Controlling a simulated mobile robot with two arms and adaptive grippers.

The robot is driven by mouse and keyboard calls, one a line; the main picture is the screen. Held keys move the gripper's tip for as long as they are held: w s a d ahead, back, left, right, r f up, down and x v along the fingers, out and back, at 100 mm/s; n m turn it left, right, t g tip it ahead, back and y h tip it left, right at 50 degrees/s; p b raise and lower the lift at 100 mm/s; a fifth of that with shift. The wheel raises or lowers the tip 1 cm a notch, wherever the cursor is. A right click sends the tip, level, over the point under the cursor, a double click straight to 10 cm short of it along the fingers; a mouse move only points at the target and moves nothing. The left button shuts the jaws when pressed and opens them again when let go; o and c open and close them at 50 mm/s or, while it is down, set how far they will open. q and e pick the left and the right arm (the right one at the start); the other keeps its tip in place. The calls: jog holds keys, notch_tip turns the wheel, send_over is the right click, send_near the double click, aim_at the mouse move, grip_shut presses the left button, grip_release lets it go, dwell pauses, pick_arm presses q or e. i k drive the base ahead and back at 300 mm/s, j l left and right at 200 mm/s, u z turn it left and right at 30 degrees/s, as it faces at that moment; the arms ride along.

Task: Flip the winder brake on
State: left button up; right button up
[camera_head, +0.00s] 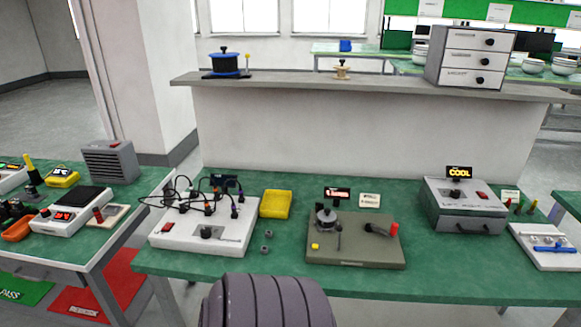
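A grey-brown device (360,251), which looks like the winder, sits on the green bench in the middle right. A short dark lever (379,230) with a red tip lies low on its right side, pointing right. It looks like the brake; I cannot read a label by it. A round metal spool part (326,216) with a black knob and a thin handle stand on the left side. A yellow button (315,246) is at the front left. A small lit red display (337,193) stands behind. Neither of my grippers is in view.
Left of the winder are a white box with cables (180,236), a yellow tray (276,203) and small grey parts (267,235). Right are a grey oven-like box (460,210) reading COOL and a white fixture (548,249) with a blue bar. A raised shelf (350,81) stands behind.

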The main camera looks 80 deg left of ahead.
aim_at(339, 228)
jog(key=u, duration=2.1)
jog(key=l+u, duration=0.7)
jog(key=u, duration=0.15)
jog(key=k, duration=0.05)
